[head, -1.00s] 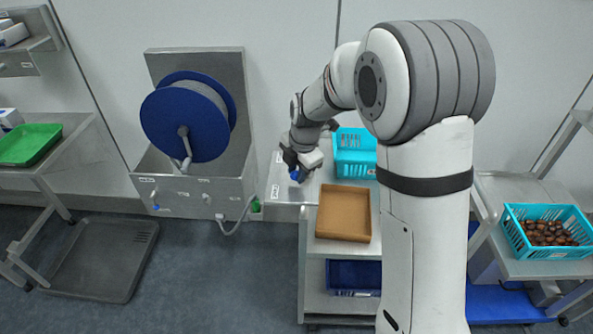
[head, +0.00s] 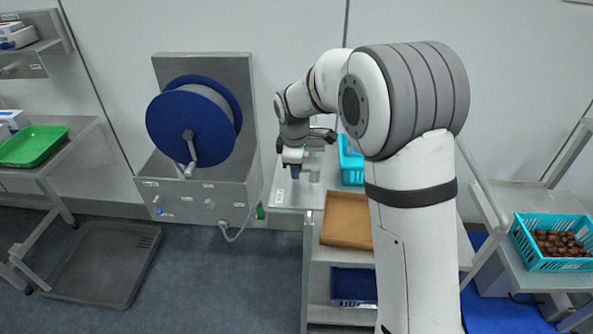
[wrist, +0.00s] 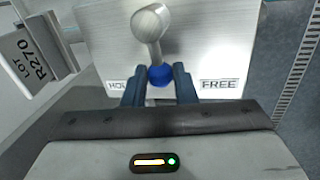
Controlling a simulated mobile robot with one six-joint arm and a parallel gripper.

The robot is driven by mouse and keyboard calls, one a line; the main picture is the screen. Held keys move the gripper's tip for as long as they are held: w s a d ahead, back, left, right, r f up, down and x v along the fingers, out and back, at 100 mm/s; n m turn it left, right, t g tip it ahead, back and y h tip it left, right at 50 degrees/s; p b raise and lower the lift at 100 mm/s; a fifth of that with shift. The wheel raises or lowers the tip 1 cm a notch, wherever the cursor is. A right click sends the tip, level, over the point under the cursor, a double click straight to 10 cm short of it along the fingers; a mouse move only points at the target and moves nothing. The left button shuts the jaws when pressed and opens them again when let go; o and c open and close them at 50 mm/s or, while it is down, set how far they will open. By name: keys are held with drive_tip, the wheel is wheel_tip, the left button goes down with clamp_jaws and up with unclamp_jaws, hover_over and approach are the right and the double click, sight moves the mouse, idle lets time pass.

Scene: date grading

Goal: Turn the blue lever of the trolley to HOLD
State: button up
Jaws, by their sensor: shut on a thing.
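The trolley's lever (wrist: 150,25) shows in the wrist view as a grey metal arm with a round top and a blue knob (wrist: 159,75). It points down the picture, with the knob roughly midway between the HOLD label (wrist: 116,84), partly covered by a finger, and the FREE label (wrist: 220,83) on the right. My gripper (wrist: 159,88) is shut on the blue knob, one finger on each side. In the head view my gripper (head: 294,172) points down over the trolley's steel top (head: 283,197); the lever cannot be made out there.
A turquoise basket (head: 351,172) stands just right of my gripper, partly behind my arm. A brown tray (head: 345,220) is in front. A hose reel (head: 190,125) on a steel unit stands to the left. In the wrist view a plate marked LOT R270 (wrist: 35,55) is at left.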

drive_tip(key=m, duration=0.2)
drive_tip(key=w+m, duration=0.1)
drive_tip(key=w+m+h, duration=0.1)
drive_tip(key=m, duration=0.1)
drive_tip(key=shift+w+d+m, duration=0.2)
drive_tip(key=shift+w+m, duration=0.05)
drive_tip(key=shift+m, duration=0.05)
drive_tip(key=shift+w+d+m+g+h, duration=0.1)
drive_tip(key=shift+w+d+m+g, duration=0.15)
drive_tip(key=shift+m, duration=0.6)
drive_tip(key=shift+w+d+m+g+h, duration=0.1)
drive_tip(key=shift+w+d+m, duration=0.2)
drive_tip(key=shift+m, duration=0.5)
drive_tip(key=shift+w+d+m+g+h, duration=0.15)
drive_tip(key=shift+w+m, duration=0.2)
drive_tip(key=shift+m, duration=0.5)
drive_tip(key=o, duration=1)
drive_tip(key=r, duration=0.2)
drive_tip(key=a+r, duration=0.1)
drive_tip(key=r, duration=0.4)
drive_tip(key=shift+s+a+r+b, duration=0.2)
drive_tip(key=shift+s+r+b, duration=0.15)
drive_tip(key=shift+s+b, duration=0.05)
